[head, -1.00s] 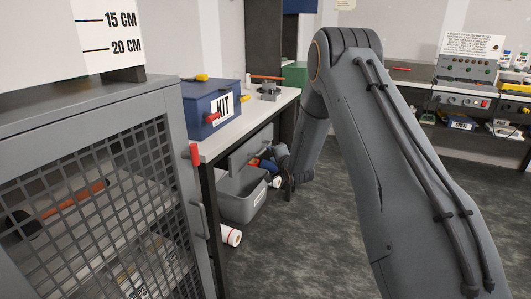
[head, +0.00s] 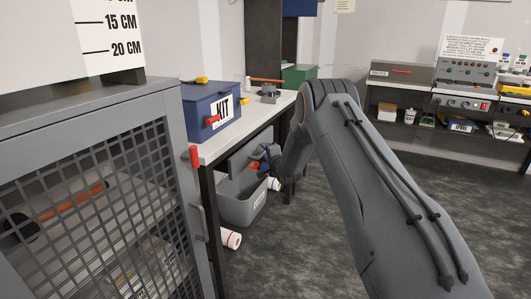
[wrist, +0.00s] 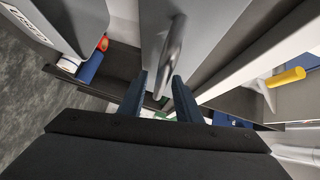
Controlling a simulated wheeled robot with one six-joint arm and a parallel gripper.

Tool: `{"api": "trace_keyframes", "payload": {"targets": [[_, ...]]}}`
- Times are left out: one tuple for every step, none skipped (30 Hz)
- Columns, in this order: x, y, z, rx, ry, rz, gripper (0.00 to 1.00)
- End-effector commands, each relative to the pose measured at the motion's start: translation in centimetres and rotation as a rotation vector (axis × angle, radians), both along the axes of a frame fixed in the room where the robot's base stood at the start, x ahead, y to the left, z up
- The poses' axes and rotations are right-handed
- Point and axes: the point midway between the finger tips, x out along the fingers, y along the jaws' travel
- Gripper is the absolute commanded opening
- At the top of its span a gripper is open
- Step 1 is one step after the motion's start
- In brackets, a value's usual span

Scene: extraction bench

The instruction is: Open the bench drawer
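The drawer (head: 248,151) shows as a grey front panel under the white top of the bench (head: 216,151). It looks closed, with no opening visible behind its front. Its shiny bar handle (wrist: 173,45) stands out from the grey front in the wrist view. My gripper (wrist: 161,78) is open, with its two dark blue fingers apart on either side of the handle's near end. The handle lies closer to the right finger, and I cannot tell if they touch. In the head view, my arm's wrist end is beside the drawer front, and the handle is hidden.
A blue KIT box (head: 207,108) sits on the bench. A mesh-doored cabinet (head: 108,112) is at left. Floor at right is open.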

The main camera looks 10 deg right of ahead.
Motion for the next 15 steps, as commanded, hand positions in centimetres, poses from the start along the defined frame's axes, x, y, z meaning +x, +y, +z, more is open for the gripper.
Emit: {"api": "trace_keyframes", "payload": {"targets": [[0.05,0.02,0.00,0.000,0.000,0.000,0.31],[0.05,0.03,0.00,0.000,0.000,0.000,0.31],[0.05,0.03,0.00,0.000,0.000,0.000,0.31],[0.04,0.02,0.00,0.000,0.000,0.000,0.31],[0.04,0.03,0.00,0.000,0.000,0.000,0.31],[0.03,0.02,-0.01,0.000,0.000,0.000,0.31],[0.03,0.02,-0.01,0.000,0.000,0.000,0.28],[0.03,0.02,-0.01,0.000,0.000,0.000,0.23],[0.02,0.01,0.00,0.000,0.000,0.000,0.16],[0.02,0.02,-0.01,0.000,0.000,0.000,0.11],[0.02,0.02,-0.01,0.000,0.000,0.000,0.06],[0.02,0.02,-0.01,0.000,0.000,0.000,0.00],[0.02,0.02,-0.01,0.000,0.000,0.000,0.00],[0.01,0.02,0.00,0.000,0.000,0.000,0.00],[0.01,0.02,-0.01,0.000,0.000,0.000,0.00]]}}
